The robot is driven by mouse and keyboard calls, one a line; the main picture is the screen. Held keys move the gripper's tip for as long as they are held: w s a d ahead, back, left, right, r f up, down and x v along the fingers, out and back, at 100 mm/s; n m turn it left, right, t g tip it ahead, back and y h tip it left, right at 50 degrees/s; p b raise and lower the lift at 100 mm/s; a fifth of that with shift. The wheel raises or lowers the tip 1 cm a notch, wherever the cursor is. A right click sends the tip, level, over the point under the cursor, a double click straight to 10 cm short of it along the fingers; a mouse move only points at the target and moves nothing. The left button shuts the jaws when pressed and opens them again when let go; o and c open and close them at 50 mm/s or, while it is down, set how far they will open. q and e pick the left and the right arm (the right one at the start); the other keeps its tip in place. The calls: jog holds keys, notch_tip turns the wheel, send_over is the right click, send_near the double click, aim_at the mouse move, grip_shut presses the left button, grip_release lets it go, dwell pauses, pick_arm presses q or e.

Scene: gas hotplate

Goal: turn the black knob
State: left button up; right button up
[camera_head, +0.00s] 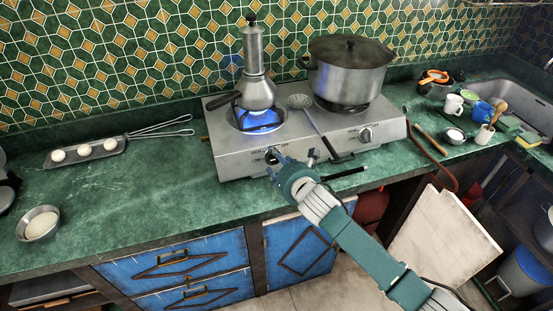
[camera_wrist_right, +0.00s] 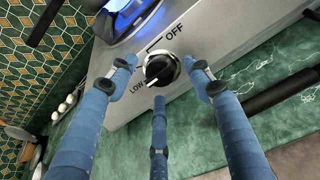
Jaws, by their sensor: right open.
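The black knob (camera_wrist_right: 161,68) is on the front panel of the grey gas hotplate (camera_wrist_right: 225,36), below the left burner. Its white pointer line points to the lower left, near the "LOW" print; "OFF" is printed above it. In the head view the knob (camera_head: 271,156) is small and partly covered by my fingers. My right gripper (camera_head: 291,161) is open in front of it. In the wrist view the blue fingers of the right gripper (camera_wrist_right: 161,76) are spread around the knob, with no clear contact visible. My left gripper is not in view.
A blue flame (camera_head: 260,118) burns under a metal moka pot (camera_head: 256,90). A large lidded pot (camera_head: 346,75) stands on the right burner, above a second knob (camera_head: 366,135). The green counter (camera_head: 130,205) is largely clear at left.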

jog(key=shift+x, duration=0.8)
jog(key=c, duration=1.1)
